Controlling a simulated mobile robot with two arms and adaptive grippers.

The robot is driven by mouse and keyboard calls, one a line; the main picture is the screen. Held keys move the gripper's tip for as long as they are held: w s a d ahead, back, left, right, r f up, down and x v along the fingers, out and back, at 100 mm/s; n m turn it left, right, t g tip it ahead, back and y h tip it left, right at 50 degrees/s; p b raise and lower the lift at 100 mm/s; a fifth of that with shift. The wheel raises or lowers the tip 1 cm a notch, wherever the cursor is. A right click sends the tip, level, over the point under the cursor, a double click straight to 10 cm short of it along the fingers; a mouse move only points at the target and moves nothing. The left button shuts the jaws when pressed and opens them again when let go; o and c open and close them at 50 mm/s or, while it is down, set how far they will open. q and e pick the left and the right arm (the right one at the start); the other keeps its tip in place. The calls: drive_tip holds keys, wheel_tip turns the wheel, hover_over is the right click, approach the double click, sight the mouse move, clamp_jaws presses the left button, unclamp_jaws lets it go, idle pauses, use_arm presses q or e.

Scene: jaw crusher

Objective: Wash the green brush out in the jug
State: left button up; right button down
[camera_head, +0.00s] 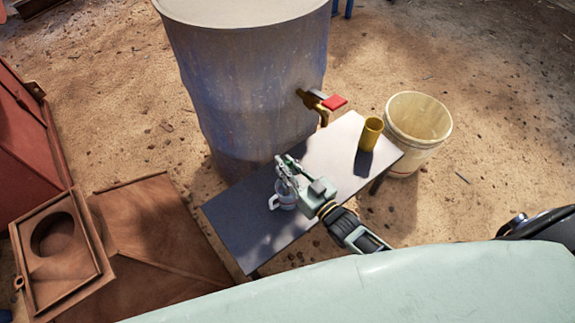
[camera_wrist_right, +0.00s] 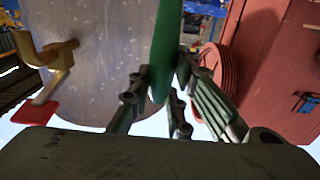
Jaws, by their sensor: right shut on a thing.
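My left gripper is not in view.
A large grey drum (camera_head: 245,95) stands behind the bench, with a brass tap and red lever (camera_head: 334,102). A yellow cup (camera_head: 371,133) stands at the bench's right end. A cream bucket (camera_head: 418,125) is on the ground beyond it. Rusty red machinery (camera_head: 140,240) lies left.

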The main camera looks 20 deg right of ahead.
use_arm(q)
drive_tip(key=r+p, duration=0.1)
drive_tip(key=p, duration=0.1)
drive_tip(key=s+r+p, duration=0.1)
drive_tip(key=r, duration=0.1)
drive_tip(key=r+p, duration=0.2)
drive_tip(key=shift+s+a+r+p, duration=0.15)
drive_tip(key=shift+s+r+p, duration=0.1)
drive_tip(key=shift+p, duration=0.1)
use_arm(e)
wheel_tip(320, 180, up, 6)
drive_tip(key=shift+r, duration=0.2)
wheel_tip(320, 180, up, 5)
drive_tip(key=p, duration=0.4)
drive_tip(key=shift+p, duration=0.4)
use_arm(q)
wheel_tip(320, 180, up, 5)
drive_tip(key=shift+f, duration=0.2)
